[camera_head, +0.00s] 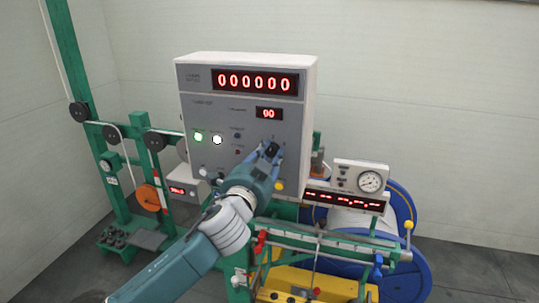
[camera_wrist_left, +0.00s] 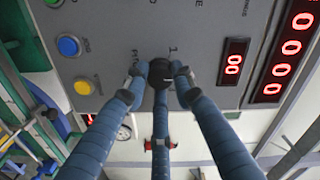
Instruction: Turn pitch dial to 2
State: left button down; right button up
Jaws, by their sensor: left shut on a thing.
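The pitch dial is a small black knob (camera_wrist_left: 160,70) on the grey front of the control box, seen in the wrist view. My left gripper (camera_wrist_left: 158,80) has its blue fingers closed around the knob, one on each side and one across it. In the head view the left gripper (camera_head: 268,153) reaches up to the lower right of the panel, and its fingers largely hide the dial. Printed marks show beside the knob, but I cannot tell which number it points to. My right gripper is in neither view.
The control box (camera_head: 190,150) has a red six-digit display (camera_head: 255,82) of zeros and a smaller display (camera_head: 268,113) reading 00. A green-lit button (camera_head: 198,137) and a white button (camera_head: 217,139) sit left of the gripper. A gauge box (camera_head: 370,181) and blue reel (camera_head: 405,270) stand right.

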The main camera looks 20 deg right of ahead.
pick_arm(q)
jog(key=shift+a+f, duration=0.1)
jog(key=shift+f, duration=0.25)
jog(key=c, duration=1.4)
grip_release()
jog(key=shift+w, duration=0.1)
jog(key=shift+a+r, duration=0.1)
jog(key=shift+r, duration=0.05)
jog(key=shift+s+a, duration=0.1)
jog(key=shift+s, duration=0.25)
jog(key=v, duration=1.1)
jog(key=shift+a, duration=0.2)
